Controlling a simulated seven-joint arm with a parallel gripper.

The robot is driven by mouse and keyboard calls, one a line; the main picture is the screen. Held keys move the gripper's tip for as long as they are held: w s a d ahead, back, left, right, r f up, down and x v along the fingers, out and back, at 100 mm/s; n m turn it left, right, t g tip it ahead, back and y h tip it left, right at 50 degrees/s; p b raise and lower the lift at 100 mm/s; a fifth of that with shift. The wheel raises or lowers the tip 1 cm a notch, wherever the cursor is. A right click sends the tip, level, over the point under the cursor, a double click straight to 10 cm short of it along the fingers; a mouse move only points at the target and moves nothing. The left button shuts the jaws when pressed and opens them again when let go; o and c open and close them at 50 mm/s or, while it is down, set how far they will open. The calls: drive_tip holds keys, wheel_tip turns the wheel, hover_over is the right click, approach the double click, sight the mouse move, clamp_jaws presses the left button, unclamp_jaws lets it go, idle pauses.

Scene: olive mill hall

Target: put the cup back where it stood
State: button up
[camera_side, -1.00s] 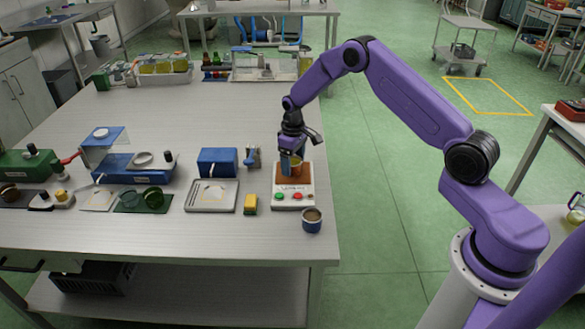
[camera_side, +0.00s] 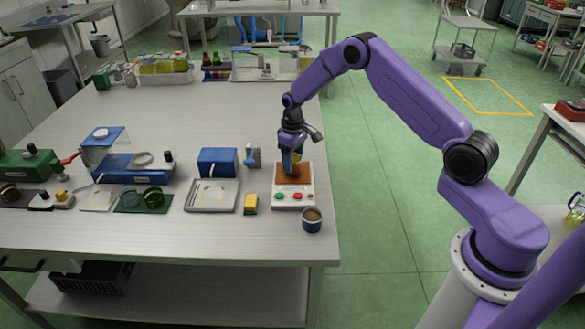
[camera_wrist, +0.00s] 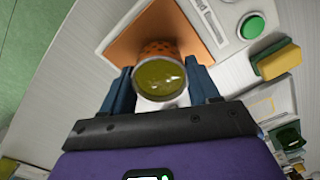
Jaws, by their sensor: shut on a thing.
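My gripper (camera_side: 292,160) is shut on a cup, its blue fingers on either side of it in the wrist view. The cup (camera_wrist: 160,47) has an orange patterned wall and holds olive-green liquid, seen from above in the wrist view. In the side view only a small yellowish part of the cup (camera_side: 298,157) shows by the fingers, at the far edge of a brown plate (camera_side: 291,176). The plate is on a white device (camera_side: 292,204) with red and green buttons. I cannot tell how large the gap under the cup is.
A dark blue cup (camera_side: 312,226) with brown contents stands by the device's front right corner, near the table edge. A yellow block (camera_side: 250,204), a metal tray (camera_side: 208,207) and a blue box (camera_side: 217,162) stand to the left.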

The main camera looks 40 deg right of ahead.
drive_tip(key=shift+r, duration=2.9)
drive_tip(key=s+a+f+n, duration=0.25)
drive_tip(key=s+a, duration=0.25)
drive_tip(key=a, duration=0.4)
drive_tip(key=s+a+f+n, duration=0.2)
drive_tip(key=s+a+n, duration=0.3)
drive_tip(key=a, duration=0.4)
drive_tip(key=shift+m, duration=0.75)
drive_tip(key=shift+s+d+f, duration=0.15)
drive_tip(key=shift+s+f, duration=0.1)
drive_tip(key=shift+f, duration=0.8)
drive_tip(key=shift+s+d+f, duration=0.1)
drive_tip(key=shift+s+f, duration=0.1)
drive_tip(key=shift+f, duration=0.85)
drive_tip(key=shift+f, duration=0.35)
drive_tip(key=o, duration=1.2)
drive_tip(key=shift+r, duration=3.55)
